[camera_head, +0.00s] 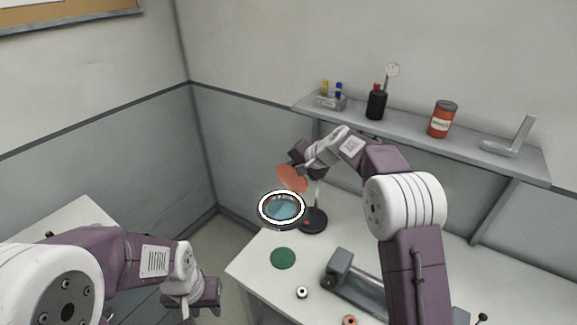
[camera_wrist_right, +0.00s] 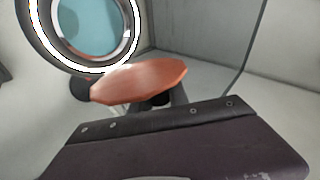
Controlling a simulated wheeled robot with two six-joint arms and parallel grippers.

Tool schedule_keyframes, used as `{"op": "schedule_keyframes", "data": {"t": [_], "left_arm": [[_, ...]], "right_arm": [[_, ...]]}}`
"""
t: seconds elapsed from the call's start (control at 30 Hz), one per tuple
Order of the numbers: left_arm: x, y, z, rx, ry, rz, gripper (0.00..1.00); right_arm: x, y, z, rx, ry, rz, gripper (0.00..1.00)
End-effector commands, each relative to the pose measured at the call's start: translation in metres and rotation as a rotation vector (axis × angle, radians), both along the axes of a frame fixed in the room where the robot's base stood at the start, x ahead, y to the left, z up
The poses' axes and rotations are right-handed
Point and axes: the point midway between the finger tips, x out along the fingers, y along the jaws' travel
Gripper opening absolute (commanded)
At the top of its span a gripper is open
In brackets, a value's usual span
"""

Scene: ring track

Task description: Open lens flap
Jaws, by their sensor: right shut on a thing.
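The magnifier lamp's round lens (camera_head: 282,208) is blue-grey inside a bright white ring, at the front left corner of the bench. It also shows at the top left of the right wrist view (camera_wrist_right: 92,25). The orange-red lens flap (camera_head: 292,179) stands tilted up above the lens's far edge, leaving the lens face uncovered; the right wrist view also shows it (camera_wrist_right: 140,82). My right gripper (camera_head: 298,164) is shut on the flap at its upper edge; the fingertips are partly hidden. My left gripper (camera_head: 205,294) hangs low at left, away from the lamp; its jaw gap is unclear.
The lamp's dark round base (camera_head: 313,221) stands on the white bench (camera_head: 260,265). A green disc (camera_head: 283,258), a small white ring (camera_head: 302,292) and a grey fixture (camera_head: 355,285) lie nearer. A wall shelf (camera_head: 400,130) holds an orange can (camera_head: 442,119) and a black bottle (camera_head: 376,104).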

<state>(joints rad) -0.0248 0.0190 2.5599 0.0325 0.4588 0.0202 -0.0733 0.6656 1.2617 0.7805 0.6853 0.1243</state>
Motion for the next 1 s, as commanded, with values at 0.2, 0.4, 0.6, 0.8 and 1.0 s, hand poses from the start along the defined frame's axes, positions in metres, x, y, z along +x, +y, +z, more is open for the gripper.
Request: {"op": "schedule_keyframes", "data": {"t": [0.2,0.4,0.6,0.8,1.0], "left_arm": [[-0.0001,0.0000,-0.0012,0.000,0.000,0.000,0.36],[-0.0001,0.0000,-0.0012,0.000,0.000,0.000,0.36],[-0.0001,0.0000,-0.0012,0.000,0.000,0.000,0.36],[-0.0001,0.0000,-0.0012,0.000,0.000,0.000,0.36],[0.0000,0.0000,-0.0011,0.000,0.000,0.000,0.36]], "right_arm": [[0.0035,-0.0040,-0.0003,-0.005,-0.009,-0.006,0.00],[0.0040,-0.0045,-0.0005,-0.006,-0.009,-0.006,0.00],[0.0040,-0.0047,-0.0007,-0.006,-0.009,-0.006,0.00],[0.0036,-0.0042,-0.0006,-0.006,-0.008,-0.006,0.43],[0.0032,-0.0033,-0.0005,-0.005,-0.007,-0.004,0.43]]}}
